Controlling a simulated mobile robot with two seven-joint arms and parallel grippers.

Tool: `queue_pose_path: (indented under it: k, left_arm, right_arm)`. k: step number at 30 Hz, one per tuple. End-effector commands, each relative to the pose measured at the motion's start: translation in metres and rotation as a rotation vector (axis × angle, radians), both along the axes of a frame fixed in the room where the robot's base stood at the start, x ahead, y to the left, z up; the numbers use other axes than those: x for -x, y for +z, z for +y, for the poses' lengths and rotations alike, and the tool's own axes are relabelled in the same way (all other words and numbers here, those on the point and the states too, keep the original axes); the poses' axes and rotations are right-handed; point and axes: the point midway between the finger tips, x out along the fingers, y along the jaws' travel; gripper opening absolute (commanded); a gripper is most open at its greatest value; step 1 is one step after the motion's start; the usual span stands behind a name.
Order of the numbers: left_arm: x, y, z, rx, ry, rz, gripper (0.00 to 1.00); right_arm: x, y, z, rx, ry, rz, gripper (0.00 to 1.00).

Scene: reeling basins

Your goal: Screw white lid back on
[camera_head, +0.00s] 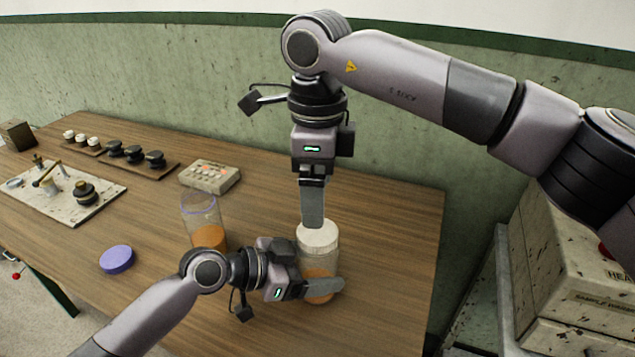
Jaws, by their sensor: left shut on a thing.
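The white lid (318,238) sits on top of a clear jar (322,262) with orange contents, near the table's right end. I cannot tell whether its thread is engaged. My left gripper (322,289) is shut on the jar, low on its side, and the jar stands upright. My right gripper (312,222) points straight down over the lid, its fingertips at the lid's far edge. Its fingers overlap in this view, so their gap is hidden. A second clear jar (201,212) with orange contents stands open to the left, and a purple lid (117,259) lies on the table.
A beige box with buttons (210,176) stands behind the open jar. A speckled board (62,196) with small items and trays with black (135,154) and white knobs (80,138) are at the left. Beige crates (570,265) stand right of the table (390,215).

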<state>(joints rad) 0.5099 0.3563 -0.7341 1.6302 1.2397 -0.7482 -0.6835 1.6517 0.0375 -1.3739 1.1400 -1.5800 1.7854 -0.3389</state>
Motion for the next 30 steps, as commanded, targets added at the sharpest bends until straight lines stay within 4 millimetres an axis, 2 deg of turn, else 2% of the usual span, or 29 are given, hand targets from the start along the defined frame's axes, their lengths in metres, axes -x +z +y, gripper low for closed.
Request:
queue_pose_path:
  k: [6,17,22,30]
  left_arm:
    - [0.0,0.0,0.0,0.0,0.0,0.0,0.0]
    - [0.0,0.0,0.0,0.0,0.0,0.0,0.0]
    - [0.0,0.0,0.0,0.0,0.0,0.0,0.0]
    - [0.0,0.0,0.0,0.0,0.0,0.0,0.0]
  right_arm:
    - [0.0,0.009,0.0,0.0,0.118,0.0,0.88]
    - [0.0,0.008,0.0,0.001,0.124,0.001,0.88]
    - [0.0,-0.008,0.0,0.002,0.123,0.002,0.88]
    - [0.001,-0.05,0.0,0.001,0.123,0.003,0.88]
